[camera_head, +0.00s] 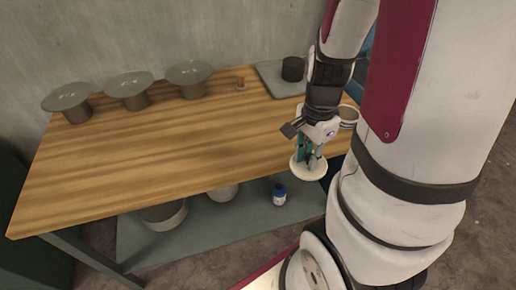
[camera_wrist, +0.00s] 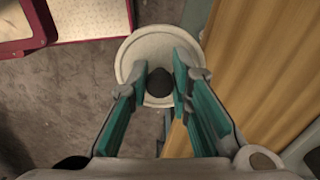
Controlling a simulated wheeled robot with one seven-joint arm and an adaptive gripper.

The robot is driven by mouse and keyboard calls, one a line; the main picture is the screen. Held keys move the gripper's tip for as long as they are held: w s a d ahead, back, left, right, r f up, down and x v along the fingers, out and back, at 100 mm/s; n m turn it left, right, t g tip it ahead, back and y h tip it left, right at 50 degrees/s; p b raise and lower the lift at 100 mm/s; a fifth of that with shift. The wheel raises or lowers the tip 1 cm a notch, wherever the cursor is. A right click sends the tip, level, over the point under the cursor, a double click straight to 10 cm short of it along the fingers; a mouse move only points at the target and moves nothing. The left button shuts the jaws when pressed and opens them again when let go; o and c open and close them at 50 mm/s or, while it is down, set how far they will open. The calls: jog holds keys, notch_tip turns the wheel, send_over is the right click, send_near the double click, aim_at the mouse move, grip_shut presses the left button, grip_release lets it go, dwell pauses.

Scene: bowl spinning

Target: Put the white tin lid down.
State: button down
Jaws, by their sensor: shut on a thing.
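The white tin lid (camera_head: 303,174) is a round, pale disc hanging below my gripper (camera_head: 309,160), near the right front edge of the wooden table. In the wrist view the lid (camera_wrist: 158,47) shows a raised rim and a dark round knob (camera_wrist: 158,83) at its middle. The green-padded fingers of my gripper (camera_wrist: 159,90) are closed in on the knob from both sides. The lid lies partly over the floor and partly over the table edge in that view. Its underside is hidden, and I see no surface touching it.
The wooden table (camera_head: 150,150) is clear across its middle. Three grey round-topped stands (camera_head: 190,74) line its back. A grey board (camera_head: 270,78) with a black cylinder (camera_head: 293,69) is at back right. The lower shelf (camera_head: 240,232) holds pots and a blue bottle (camera_head: 279,195).

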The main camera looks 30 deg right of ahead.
jog(key=b, duration=0.1)
send_over(278, 139)
jog(key=shift+a+f, duration=0.1)
jog(key=shift+f, duration=0.65)
jog(key=shift+f+b, duration=0.4)
jog(key=shift+f, duration=1.35)
jog(key=shift+f, duration=0.1)
jog(key=shift+f, duration=0.15)
jog(key=c, duration=1.4)
grip_release()
jog(key=shift+c, duration=0.2)
